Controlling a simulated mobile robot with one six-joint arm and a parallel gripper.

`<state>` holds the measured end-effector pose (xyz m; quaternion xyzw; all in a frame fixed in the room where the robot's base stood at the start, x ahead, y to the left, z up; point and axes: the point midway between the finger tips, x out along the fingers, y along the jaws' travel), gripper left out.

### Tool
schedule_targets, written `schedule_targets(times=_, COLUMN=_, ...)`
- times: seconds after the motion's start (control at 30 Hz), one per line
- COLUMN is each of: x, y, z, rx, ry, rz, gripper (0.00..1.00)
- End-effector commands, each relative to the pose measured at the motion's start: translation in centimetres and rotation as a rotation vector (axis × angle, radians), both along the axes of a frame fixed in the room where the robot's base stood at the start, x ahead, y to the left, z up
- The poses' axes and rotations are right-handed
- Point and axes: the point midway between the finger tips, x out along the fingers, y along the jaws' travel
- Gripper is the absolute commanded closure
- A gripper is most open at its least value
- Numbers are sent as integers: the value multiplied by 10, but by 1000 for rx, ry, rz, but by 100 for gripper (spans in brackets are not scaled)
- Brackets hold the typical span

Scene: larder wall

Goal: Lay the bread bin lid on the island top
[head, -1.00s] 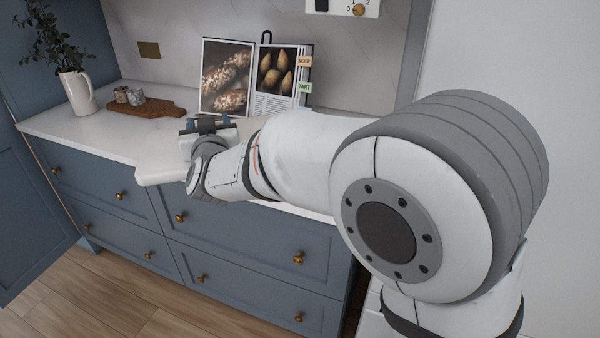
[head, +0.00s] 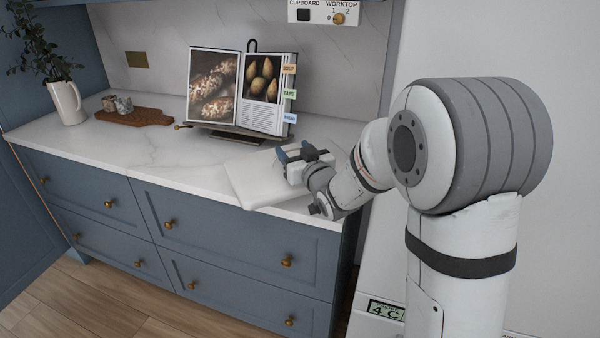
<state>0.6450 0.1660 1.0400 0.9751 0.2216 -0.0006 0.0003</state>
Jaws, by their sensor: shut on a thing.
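The bread bin lid (head: 249,181) is a flat, pale, off-white panel with rounded corners. My gripper (head: 289,156) is shut on it at its right part, with the wrist on the lid's right side. The lid lies about level over the right front part of the marble worktop (head: 150,158), close to the front edge. I cannot tell if it touches the worktop or hangs just above it. The gripper hides part of the lid. I cannot make out a separate island in this view.
An open cookbook (head: 263,92) on a dark stand (head: 222,132) is just behind the lid. A wooden board (head: 134,116) with small jars (head: 123,104) and a white jug (head: 67,102) with a plant are further left. The worktop's left front is clear. Blue drawers (head: 235,234) are below.

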Motion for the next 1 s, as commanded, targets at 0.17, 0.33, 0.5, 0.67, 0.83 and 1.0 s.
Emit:
schedule_targets(times=0.17, x=1, y=-1, z=-26, rx=0, ry=-2, rz=-3, gripper=98)
schedule_targets(times=0.33, x=1, y=-2, z=-38, rx=1, ry=-2, rz=-5, gripper=98)
schedule_targets(times=0.5, x=1, y=-2, z=-62, rx=0, ry=0, rz=-5, gripper=98)
schedule_targets(times=0.67, x=1, y=-2, z=-66, rx=0, ry=-5, rz=-5, gripper=98)
schedule_targets(times=0.83, x=1, y=-2, z=-67, rx=0, ry=-5, rz=-6, gripper=98)
schedule_targets(times=1.0, x=1, y=-3, z=-70, rx=-1, ry=-2, rz=-6, gripper=40)
